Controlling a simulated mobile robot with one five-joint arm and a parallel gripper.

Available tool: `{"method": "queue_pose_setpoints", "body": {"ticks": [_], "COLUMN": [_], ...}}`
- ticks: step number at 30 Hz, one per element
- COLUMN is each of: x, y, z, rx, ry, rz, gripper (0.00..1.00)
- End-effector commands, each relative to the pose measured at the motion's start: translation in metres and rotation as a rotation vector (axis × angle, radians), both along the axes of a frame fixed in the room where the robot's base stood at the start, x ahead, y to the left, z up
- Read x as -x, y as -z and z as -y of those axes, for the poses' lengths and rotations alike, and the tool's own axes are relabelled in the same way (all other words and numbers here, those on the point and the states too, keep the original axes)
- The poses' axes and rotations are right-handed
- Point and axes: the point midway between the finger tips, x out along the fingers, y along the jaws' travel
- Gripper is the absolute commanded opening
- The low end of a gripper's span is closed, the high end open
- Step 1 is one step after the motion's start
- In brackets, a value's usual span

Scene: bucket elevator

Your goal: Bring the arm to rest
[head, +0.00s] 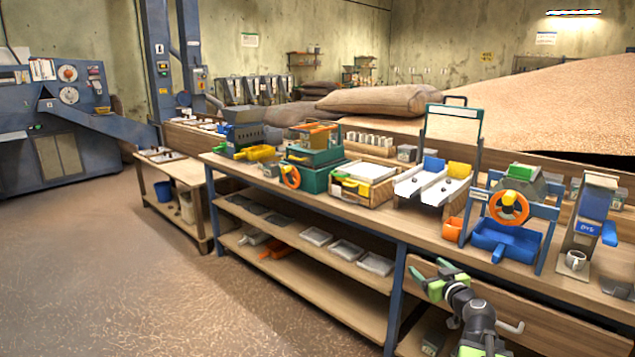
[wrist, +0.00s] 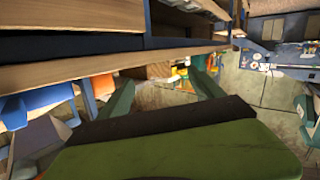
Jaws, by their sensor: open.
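My gripper (head: 437,279) is in the lower right of the head view, in front of the long wooden workbench (head: 372,226) and below its top. Its green fingers are spread apart, with nothing seen between them. In the wrist view, the two teal-green fingers of my gripper (wrist: 163,95) stand apart, with only background between them. The bench edge (wrist: 108,68) runs across the upper left of that view. Whether the arm touches the bench cannot be told.
On the bench stand a machine with an orange handwheel (head: 509,208), a blue tray (head: 500,241), a white cup (head: 575,260) and an orange cup (head: 452,229). Small trays (head: 317,236) lie on the shelf below. The floor (head: 130,265) at left is clear.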

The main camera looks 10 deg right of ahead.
Motion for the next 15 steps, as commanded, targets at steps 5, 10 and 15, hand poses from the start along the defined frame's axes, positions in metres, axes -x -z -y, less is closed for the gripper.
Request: {"method": "queue_pose_setpoints", "body": {"ticks": [5, 10, 15], "x": [-0.035, -0.026, 0.016], "y": [0.034, 0.079, 0.130], "z": [-0.156, -0.289, -0.377], "rx": [0.016, 0.028, 0.049], "ry": [-0.276, -0.500, -0.614], "rz": [-0.147, -0.363, -0.652], "gripper": [0.76, 0.76, 0.76]}}
